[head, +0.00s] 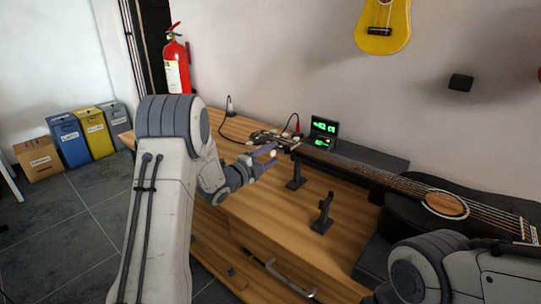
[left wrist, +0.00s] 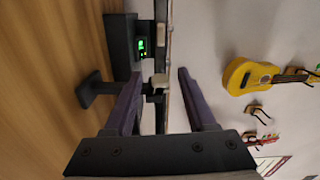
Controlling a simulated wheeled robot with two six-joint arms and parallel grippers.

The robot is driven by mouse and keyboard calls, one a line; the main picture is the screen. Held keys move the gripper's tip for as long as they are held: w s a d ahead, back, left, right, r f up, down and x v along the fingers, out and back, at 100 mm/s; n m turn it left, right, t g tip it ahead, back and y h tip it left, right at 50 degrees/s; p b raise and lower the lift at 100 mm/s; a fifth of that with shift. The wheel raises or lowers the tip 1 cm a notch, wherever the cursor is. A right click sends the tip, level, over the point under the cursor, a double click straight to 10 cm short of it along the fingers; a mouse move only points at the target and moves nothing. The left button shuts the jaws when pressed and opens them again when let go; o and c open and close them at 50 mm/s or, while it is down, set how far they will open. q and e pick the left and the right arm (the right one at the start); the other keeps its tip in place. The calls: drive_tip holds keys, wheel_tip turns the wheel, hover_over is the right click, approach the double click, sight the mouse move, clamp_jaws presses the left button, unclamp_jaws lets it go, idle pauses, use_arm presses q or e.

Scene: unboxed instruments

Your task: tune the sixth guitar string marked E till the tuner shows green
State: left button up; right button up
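The guitar (head: 345,168) lies across the workbench, its dark headstock (head: 268,138) at the left end and its round soundhole at the right. The tuner (head: 323,128) stands behind the neck; its dark screen carries green characters too small to read surely. It also shows in the left wrist view (left wrist: 128,45). My left gripper (head: 268,149) is at the headstock. In the left wrist view it is open, with a pale tuning peg (left wrist: 159,80) between the fingertips, closer to the left finger. I cannot tell which string this peg belongs to. My right gripper is out of view.
A cable with a red plug (head: 297,125) is near the tuner. A yellow ukulele (head: 383,30) hangs on the wall. The bench front is mostly clear.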

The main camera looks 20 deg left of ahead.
use_arm(q)
drive_tip(key=v, duration=1)
drive_tip(key=shift+s+b, duration=0.2)
drive_tip(key=shift+b, duration=0.15)
